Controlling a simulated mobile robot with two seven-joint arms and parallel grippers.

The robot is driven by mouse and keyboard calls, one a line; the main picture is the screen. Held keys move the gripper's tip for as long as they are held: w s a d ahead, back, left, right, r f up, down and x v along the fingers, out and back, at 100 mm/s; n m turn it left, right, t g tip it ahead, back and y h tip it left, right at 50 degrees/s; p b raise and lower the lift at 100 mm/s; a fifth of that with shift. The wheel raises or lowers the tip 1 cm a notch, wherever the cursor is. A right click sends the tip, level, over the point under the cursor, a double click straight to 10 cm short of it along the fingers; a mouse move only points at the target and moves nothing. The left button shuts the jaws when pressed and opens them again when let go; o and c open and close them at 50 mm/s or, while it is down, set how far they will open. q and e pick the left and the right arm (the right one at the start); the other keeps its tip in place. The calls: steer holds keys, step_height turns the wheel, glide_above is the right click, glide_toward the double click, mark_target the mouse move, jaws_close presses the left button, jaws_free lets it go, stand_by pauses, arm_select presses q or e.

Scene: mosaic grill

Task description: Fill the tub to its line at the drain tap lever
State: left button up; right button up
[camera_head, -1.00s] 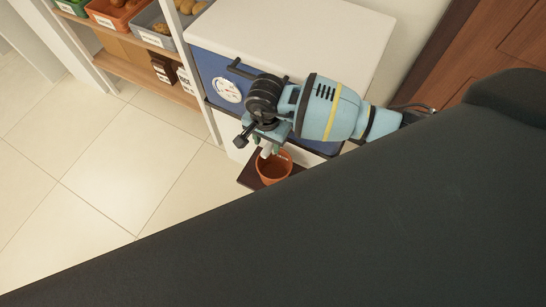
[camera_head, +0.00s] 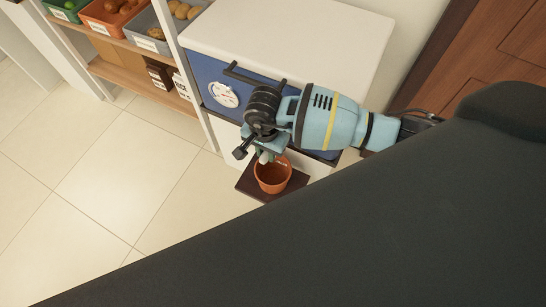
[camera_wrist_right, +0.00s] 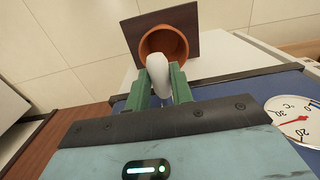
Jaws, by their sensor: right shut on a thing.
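The tub (camera_head: 272,178) is an orange, round, open-topped pot standing on a dark brown board in front of the blue and white cabinet. It also shows in the right wrist view (camera_wrist_right: 143,46), just beyond my fingertips. Its inside looks plain orange-brown; I cannot make out a line or a water level. My right gripper (camera_head: 264,153) is at the cabinet's front, just above and behind the tub. In the right wrist view its green fingers (camera_wrist_right: 160,83) are shut on a white rounded piece (camera_wrist_right: 158,64), apparently the drain tap lever. My left gripper is not in view.
The cabinet (camera_head: 290,35) has a white top, a dark handle bar and a round temperature dial (camera_head: 223,94) on its blue front. The brown board (camera_head: 250,183) sticks out low. A shelf with crates (camera_head: 110,20) stands at left. Tiled floor is clear.

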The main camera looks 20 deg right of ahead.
steer(key=shift+r, duration=0.15)
steer(key=shift+r+p, duration=0.3)
steer(key=shift+r, duration=0.5)
steer(key=shift+s+a+f, duration=0.1)
steer(key=shift+s, duration=0.05)
stand_by(6.9)
